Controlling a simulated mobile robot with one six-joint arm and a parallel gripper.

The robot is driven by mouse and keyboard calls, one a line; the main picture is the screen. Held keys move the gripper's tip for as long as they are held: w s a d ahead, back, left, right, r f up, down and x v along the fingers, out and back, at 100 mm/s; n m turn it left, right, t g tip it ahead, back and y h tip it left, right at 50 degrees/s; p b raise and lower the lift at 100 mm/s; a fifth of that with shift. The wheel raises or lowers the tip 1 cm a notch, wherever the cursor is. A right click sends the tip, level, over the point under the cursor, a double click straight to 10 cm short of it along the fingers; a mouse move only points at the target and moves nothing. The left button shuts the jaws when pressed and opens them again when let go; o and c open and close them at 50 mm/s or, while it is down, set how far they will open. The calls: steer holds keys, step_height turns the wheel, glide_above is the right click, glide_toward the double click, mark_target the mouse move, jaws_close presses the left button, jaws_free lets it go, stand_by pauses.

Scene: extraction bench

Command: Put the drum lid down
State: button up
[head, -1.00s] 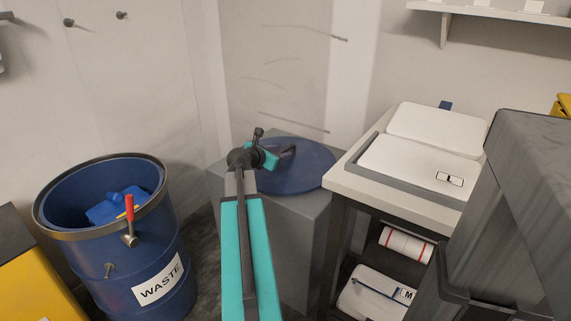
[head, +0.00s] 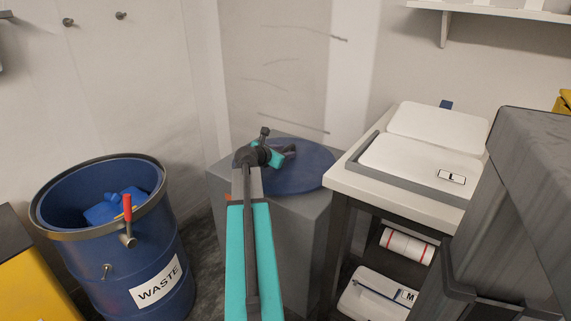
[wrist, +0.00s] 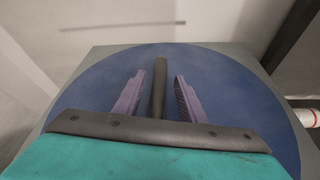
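The blue round drum lid (head: 310,178) lies flat on top of a grey box-shaped stand (head: 290,215) in the corner. It also fills much of the wrist view (wrist: 235,85), with its dark bar handle (wrist: 160,85) standing up in the middle. My gripper (head: 290,150) is over the lid. In the wrist view my gripper (wrist: 160,76) has its two purple fingers on either side of the handle, with a visible gap on each side. It is open and holds nothing. The blue waste drum (head: 165,255) stands open at the left.
Blue items (head: 110,208) lie inside the drum, and a red-handled clamp (head: 128,215) is on its rim. A bench with white lidded boxes (head: 415,160) stands right of the stand. A yellow cabinet (head: 35,285) is at the lower left.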

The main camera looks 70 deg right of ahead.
jaws_close()
stand_by(1.2)
